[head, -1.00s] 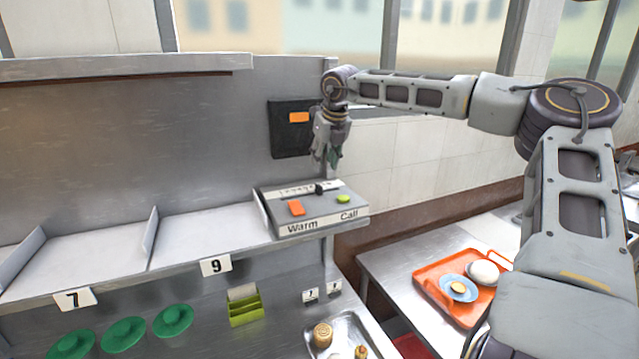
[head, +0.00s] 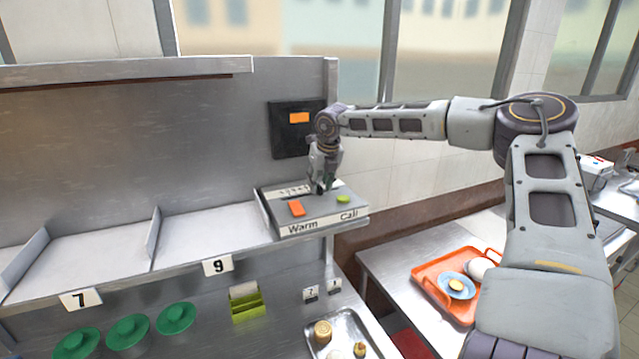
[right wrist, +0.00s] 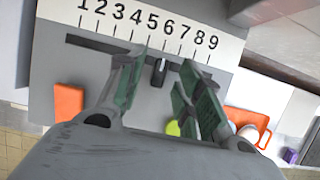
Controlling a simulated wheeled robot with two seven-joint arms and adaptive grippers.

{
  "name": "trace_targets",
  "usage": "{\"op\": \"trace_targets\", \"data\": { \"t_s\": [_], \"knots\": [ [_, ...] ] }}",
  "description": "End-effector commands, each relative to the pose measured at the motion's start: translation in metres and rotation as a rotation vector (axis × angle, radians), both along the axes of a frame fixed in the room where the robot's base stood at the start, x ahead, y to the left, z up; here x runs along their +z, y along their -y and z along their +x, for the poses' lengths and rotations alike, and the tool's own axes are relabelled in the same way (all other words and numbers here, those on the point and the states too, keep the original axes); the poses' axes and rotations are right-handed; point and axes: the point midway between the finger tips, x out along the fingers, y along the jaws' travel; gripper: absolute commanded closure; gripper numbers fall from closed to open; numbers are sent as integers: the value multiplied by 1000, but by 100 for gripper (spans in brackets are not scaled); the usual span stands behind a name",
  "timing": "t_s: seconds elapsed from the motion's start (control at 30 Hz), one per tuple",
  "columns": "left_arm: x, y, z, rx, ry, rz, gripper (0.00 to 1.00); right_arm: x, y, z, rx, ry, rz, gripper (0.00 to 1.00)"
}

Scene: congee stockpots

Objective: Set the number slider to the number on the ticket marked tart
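The number slider is a grey panel (head: 290,223) marked "Warm" and "Call"; in the right wrist view its scale (right wrist: 150,22) runs 1 to 9. Its dark knob (right wrist: 159,71) sits in the slot by about 6. My right gripper (head: 324,188) is over the panel. The right wrist view shows the gripper (right wrist: 162,75) open, a green-padded finger on each side of the knob, with gaps visible. My left gripper is not in view.
An orange button (head: 297,209) and a green button (head: 343,198) are on the panel. Below are green lids (head: 176,318), a green holder (head: 247,309), two small tickets (head: 311,293) too small to read, and a metal tray (head: 345,322). An orange tray (head: 432,271) stands right.

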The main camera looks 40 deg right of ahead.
Motion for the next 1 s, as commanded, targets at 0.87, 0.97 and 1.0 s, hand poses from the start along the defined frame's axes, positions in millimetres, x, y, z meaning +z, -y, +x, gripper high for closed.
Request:
{"op": "trace_targets", "data": {
  "t_s": [0.87, 0.97, 1.0],
  "knots": [
    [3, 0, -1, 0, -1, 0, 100, -10, 1, 4, 0, 0, 1, 100],
    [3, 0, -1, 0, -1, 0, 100, -10, 1, 4, 0, 0, 0, 100],
    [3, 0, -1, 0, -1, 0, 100, -10, 1, 4, 0, 0, 0, 100]
  ]
}}
